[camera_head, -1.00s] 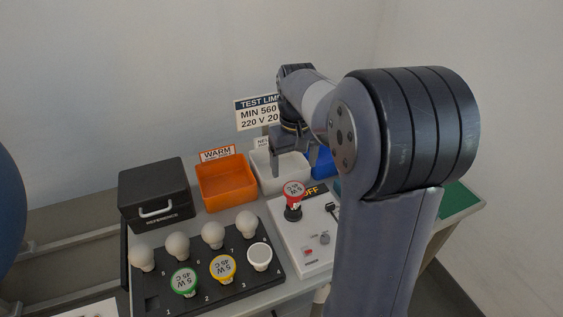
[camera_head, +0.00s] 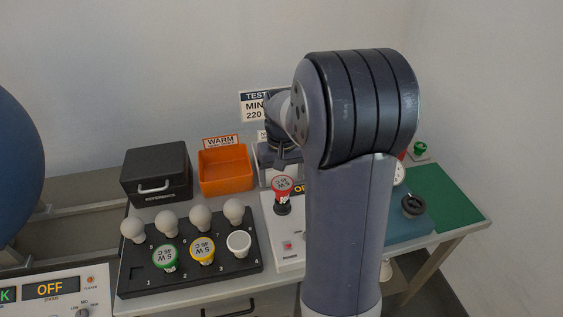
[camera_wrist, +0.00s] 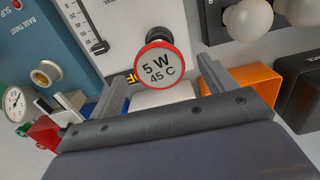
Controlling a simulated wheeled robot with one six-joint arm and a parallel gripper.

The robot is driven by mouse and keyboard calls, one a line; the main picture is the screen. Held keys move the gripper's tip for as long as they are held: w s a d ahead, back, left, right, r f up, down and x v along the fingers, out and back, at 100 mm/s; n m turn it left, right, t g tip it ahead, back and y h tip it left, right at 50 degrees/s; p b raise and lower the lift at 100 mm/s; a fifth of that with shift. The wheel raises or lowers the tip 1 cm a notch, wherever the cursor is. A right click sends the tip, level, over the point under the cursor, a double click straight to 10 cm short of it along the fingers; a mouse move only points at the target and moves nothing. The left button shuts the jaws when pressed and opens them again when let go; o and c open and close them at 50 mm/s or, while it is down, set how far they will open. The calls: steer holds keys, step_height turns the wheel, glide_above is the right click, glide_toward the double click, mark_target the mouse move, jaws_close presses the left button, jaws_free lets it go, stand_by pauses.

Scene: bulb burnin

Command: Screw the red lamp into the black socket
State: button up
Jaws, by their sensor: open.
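The red lamp (camera_head: 282,186), a bulb with a red-rimmed face marked 5 W 45 C, stands upright on the black socket (camera_head: 282,209) of the white test panel. Whether its thread is seated cannot be told. In the wrist view the lamp (camera_wrist: 158,65) faces me, with the socket (camera_wrist: 131,36) partly hidden behind it. My gripper (camera_head: 284,158) is open and empty, just behind and above the lamp in the head view. In the wrist view its two fingers (camera_wrist: 162,72) are spread on either side of the lamp's face, with no clear contact.
A black tray (camera_head: 190,284) holds white, green and yellow lamps at the left. An orange WARM bin (camera_head: 226,170) and a black REFERENCE box (camera_head: 157,174) stand behind. A blue device with a gauge (camera_wrist: 14,103) and a green mat (camera_head: 445,197) lie right of the panel.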

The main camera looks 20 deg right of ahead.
mark_target(282, 182)
steer(key=shift+f, duration=2.25)
